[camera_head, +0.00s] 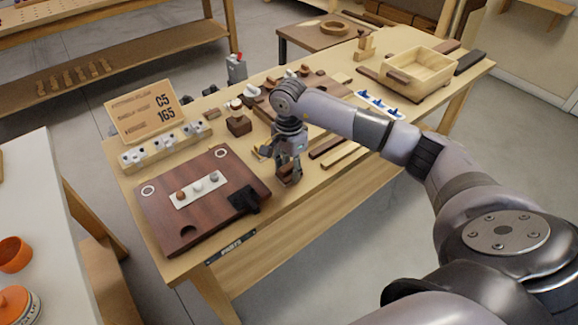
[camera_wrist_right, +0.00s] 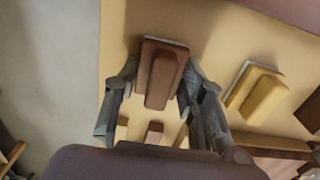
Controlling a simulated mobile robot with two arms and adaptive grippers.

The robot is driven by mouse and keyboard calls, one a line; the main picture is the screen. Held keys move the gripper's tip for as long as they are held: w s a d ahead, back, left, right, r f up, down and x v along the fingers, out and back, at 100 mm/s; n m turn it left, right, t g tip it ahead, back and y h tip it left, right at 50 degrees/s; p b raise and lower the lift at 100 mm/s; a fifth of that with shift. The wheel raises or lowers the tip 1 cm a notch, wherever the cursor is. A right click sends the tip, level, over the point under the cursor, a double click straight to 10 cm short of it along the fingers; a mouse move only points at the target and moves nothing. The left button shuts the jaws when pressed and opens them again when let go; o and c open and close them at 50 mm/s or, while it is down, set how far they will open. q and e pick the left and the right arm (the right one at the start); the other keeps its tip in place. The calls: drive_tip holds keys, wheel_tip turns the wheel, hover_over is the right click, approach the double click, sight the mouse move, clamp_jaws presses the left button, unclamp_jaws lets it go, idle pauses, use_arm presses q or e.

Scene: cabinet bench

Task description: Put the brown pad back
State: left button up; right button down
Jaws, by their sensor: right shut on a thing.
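The brown pad (camera_wrist_right: 162,72) is a small rounded block between the fingers of my right gripper (camera_wrist_right: 163,84) in the wrist view. The fingers stand on both sides of it and are shut on it. In the head view my right gripper (camera_head: 289,178) points down near the bench's front edge, just right of the dark wooden board (camera_head: 160,212). The brown pad shows only partly there, between the fingers. I cannot tell whether the pad touches the bench top. My left gripper is not in view.
A yellow pad (camera_wrist_right: 260,92) lies on the bench beside the gripper in the wrist view. The board carries a white strip (camera_head: 200,190) and a black piece (camera_head: 243,201). A sign (camera_head: 146,112), a wooden box (camera_head: 418,75) and a blue-pegged tray (camera_head: 379,104) stand further back.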

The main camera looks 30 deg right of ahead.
sight(289, 166)
drive_tip(key=c, duration=1)
unclamp_jaws()
drive_tip(key=shift+f, duration=0.1)
drive_tip(key=shift+r, duration=0.35)
wheel_tip(289, 166, up, 12)
drive_tip(key=b, duration=0.1)
drive_tip(key=shift+f, duration=0.15)
drive_tip(key=shift+s+f, duration=0.1)
